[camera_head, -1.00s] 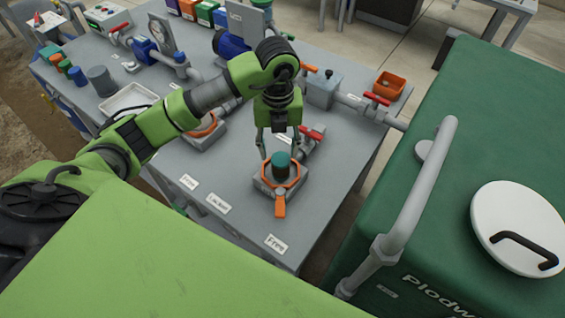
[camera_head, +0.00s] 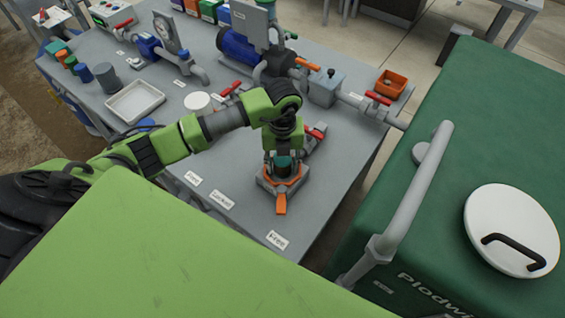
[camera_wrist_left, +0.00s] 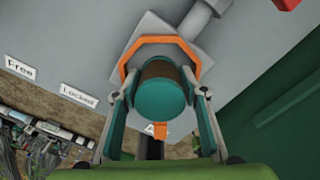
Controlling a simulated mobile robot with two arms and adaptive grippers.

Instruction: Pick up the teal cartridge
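The teal cartridge (camera_head: 283,163) stands upright in a grey holder with an orange collar (camera_head: 281,203) on the grey bench. In the left wrist view the cartridge (camera_wrist_left: 160,106) shows its round teal end and a brown band, inside the orange collar (camera_wrist_left: 163,41). My left gripper (camera_head: 283,167) is low over the holder, pointing down, one finger on each side of the cartridge. In the wrist view the gripper (camera_wrist_left: 164,92) still shows a narrow gap beside the cartridge, so it looks open. My right gripper is not in view.
A red-handled valve (camera_head: 316,132) and pipe lie just behind the holder. An orange bin (camera_head: 390,83) is at the back right; a white tray (camera_head: 135,101) is on the left. A green tank (camera_head: 440,215) stands to the right. Labels lie along the bench's front.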

